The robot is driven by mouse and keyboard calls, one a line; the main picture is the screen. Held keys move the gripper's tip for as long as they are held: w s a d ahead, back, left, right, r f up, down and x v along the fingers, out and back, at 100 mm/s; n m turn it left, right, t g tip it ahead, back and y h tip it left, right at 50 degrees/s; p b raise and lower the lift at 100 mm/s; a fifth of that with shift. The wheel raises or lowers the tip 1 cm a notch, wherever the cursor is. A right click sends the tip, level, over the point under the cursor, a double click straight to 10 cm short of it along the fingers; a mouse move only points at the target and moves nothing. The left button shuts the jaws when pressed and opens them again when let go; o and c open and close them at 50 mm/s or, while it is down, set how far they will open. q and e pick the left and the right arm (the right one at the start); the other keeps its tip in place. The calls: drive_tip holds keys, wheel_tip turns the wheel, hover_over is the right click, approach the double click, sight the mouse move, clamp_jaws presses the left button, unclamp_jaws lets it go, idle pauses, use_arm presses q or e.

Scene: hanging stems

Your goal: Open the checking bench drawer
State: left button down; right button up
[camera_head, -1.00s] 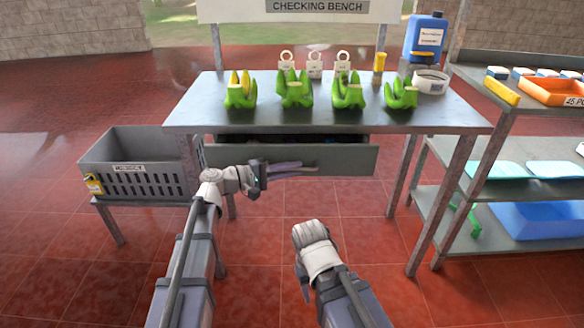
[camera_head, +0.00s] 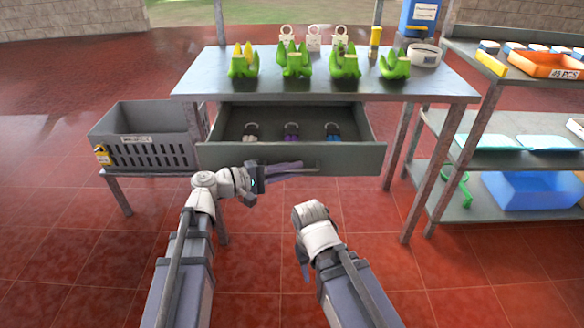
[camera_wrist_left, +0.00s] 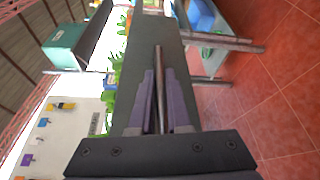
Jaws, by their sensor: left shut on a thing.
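The checking bench (camera_head: 330,86) stands ahead with a grey metal top. Its drawer (camera_head: 350,160) is pulled well out under the top, and small items with dark loops show inside: one whitish (camera_head: 250,132), one purple (camera_head: 291,132), one light blue (camera_head: 332,132). My left gripper (camera_head: 290,168) is shut on the bar handle (camera_head: 312,171) at the drawer front. In the left wrist view the two fingers lie along both sides of the handle bar (camera_wrist_left: 158,75). My right gripper (camera_head: 304,270) hangs low in front of the bench, apart from the drawer; its fingers are mostly hidden behind the wrist.
A grey crate (camera_head: 150,140) is at the left. A shelf rack (camera_head: 500,155) with trays stands at the right. The red floor in front is clear.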

use_arm(q)
drive_tip(key=c, duration=0.9)
unclamp_jaws()
drive_tip(key=v, duration=0.7)
drive_tip(key=shift+s+a+p, duration=0.15)
drive_tip(key=shift+a+p, duration=0.15)
drive_tip(key=shift+a, duration=0.05)
